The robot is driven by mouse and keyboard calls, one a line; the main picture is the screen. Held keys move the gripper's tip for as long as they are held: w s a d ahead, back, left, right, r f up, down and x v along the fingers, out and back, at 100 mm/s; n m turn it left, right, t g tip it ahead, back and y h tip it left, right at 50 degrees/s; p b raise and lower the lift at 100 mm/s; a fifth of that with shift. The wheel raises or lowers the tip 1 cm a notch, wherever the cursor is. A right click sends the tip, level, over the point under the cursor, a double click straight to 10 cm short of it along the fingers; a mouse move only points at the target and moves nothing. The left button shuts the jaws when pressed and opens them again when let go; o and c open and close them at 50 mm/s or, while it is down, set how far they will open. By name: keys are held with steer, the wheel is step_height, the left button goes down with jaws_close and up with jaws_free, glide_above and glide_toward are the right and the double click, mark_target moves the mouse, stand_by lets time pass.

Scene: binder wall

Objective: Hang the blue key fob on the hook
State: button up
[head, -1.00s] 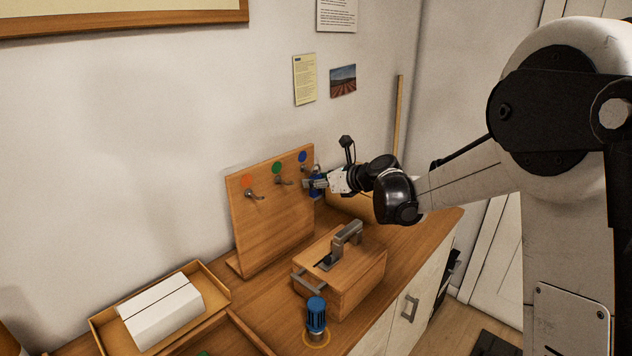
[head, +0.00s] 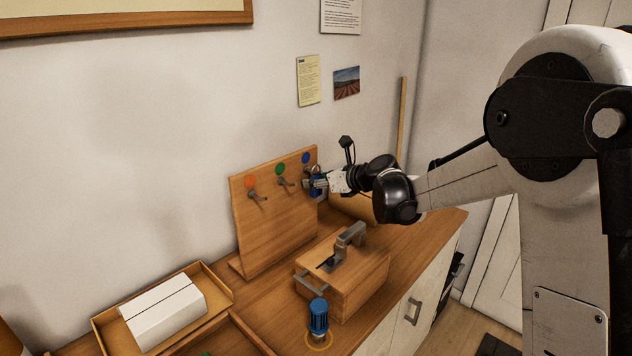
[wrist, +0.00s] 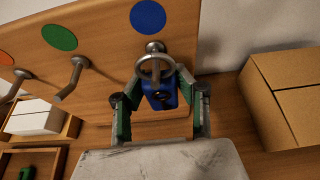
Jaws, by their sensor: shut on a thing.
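The blue key fob (wrist: 160,92) hangs between the fingers of my gripper (wrist: 160,108), which is shut on it. The fob's metal ring (wrist: 157,82) stands up at the hook (wrist: 154,47) below the blue dot (wrist: 148,17). In the wrist view the ring overlaps the hook's end; I cannot tell whether it is around the hook or in front of it. In the head view my gripper (head: 314,184) is at the right edge of the wooden board (head: 270,218), hiding most of the fob and this hook.
Two more hooks, under the green dot (head: 279,169) and orange dot (head: 249,181), are empty. A wooden box with a grey handle (head: 342,275) and a blue-topped object (head: 318,316) stand in front. A cardboard box (wrist: 288,95) is right of the board.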

steer(key=shift+w+a, duration=0.35)
steer(key=shift+a, duration=0.05)
stand_by(0.4)
steer(key=o, duration=1.2)
steer(key=shift+s, duration=0.1)
steer(key=s+d+r+n+h, duration=0.1)
steer(key=s+d+r+n, duration=0.2)
steer(key=s+d, duration=0.4)
steer(key=s+d+r+n+h, duration=0.1)
steer(key=s+d+r+n, duration=0.2)
steer(key=s+d, duration=0.35)
steer(key=s+d+f+n+h, duration=0.2)
steer(key=s+n, duration=0.4)
steer(key=s, duration=0.4)
steer(key=s+d+f+n+g+h, duration=0.1)
steer(key=s+d+f+n+h, duration=0.1)
steer(key=s+d+n, duration=0.5)
steer(key=s+d+f+n+h, duration=0.2)
steer(key=s+d+n+h, duration=0.2)
steer(key=s, duration=1)
steer(key=shift+s+d+f+n+h, duration=0.15)
steer(key=shift+n, duration=0.55)
steer(key=shift+s+d+f+n+h, duration=0.1)
steer(key=shift+s+d+n+h, duration=0.05)
steer(key=shift+n, duration=0.55)
